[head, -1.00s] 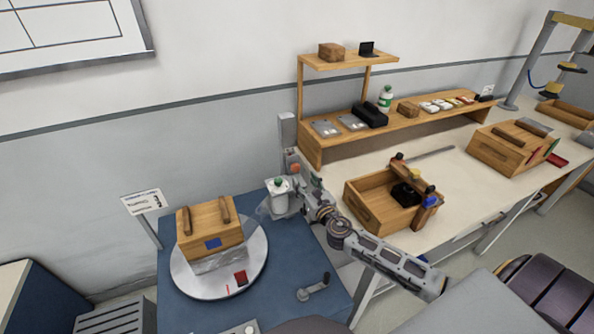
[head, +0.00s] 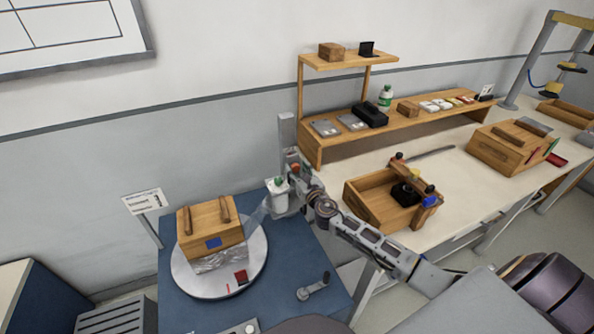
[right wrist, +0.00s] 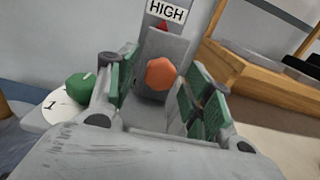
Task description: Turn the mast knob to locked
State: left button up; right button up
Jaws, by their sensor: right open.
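The grey mast (head: 287,130) stands at the back right of the blue machine base. An orange-red faceted knob (right wrist: 160,74) sits on its grey face in the right wrist view, below a red pointer (right wrist: 162,26) and a HIGH label (right wrist: 166,11). The knob also shows small in the head view (head: 295,167). My right gripper (head: 297,178) is at the mast. Its green-padded fingers (right wrist: 157,86) are open, one on each side of the knob, with gaps visible. I cannot tell the knob's setting. My left gripper is not in view.
A white film roll (head: 277,197) with a green cap is close by my right gripper; film runs to a wooden crate (head: 210,225) on a round turntable (head: 200,287). A crank handle (head: 314,286) is in front. A bench with an open box (head: 365,207) is to the right.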

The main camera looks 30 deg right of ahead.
jog(key=shift+w, duration=0.3)
jog(key=shift+c, duration=0.4)
jog(key=c, duration=0.9)
jog(key=shift+c, duration=0.2)
